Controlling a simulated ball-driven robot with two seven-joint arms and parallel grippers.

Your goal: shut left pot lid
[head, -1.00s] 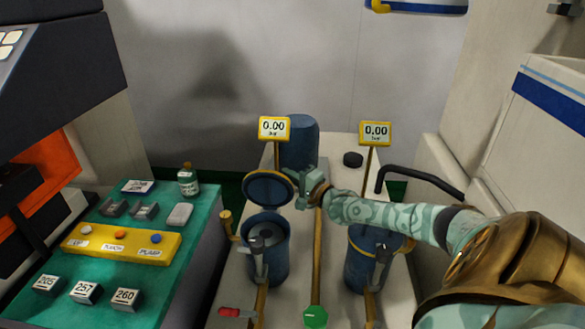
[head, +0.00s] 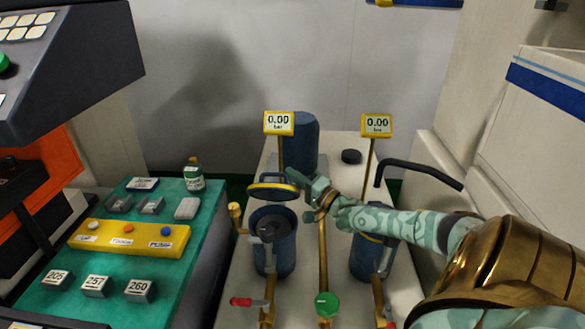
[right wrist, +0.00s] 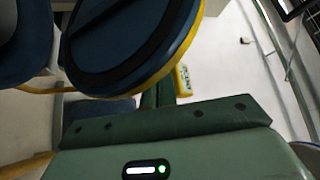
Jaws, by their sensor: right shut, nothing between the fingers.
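The left pot (head: 272,248) is a blue cylinder with an open mouth, standing on the pale bench. Its round blue lid (head: 272,190) with a yellow rim is hinged above the back of the mouth, tilted and partly lowered, with a gap below it. In the right wrist view the lid (right wrist: 125,45) fills the upper left, dark ring showing. My right gripper (head: 303,182) is shut and empty, just right of the lid at its edge; I cannot tell whether they touch. My left gripper is not in view.
The right pot (head: 368,258) stands partly behind my right forearm. Gauges on thin posts rise behind both pots, the left one (head: 278,123) close to the lid. A black bent handle (head: 420,172) is at right. A green console (head: 130,275) with buttons and numbered blocks is at left.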

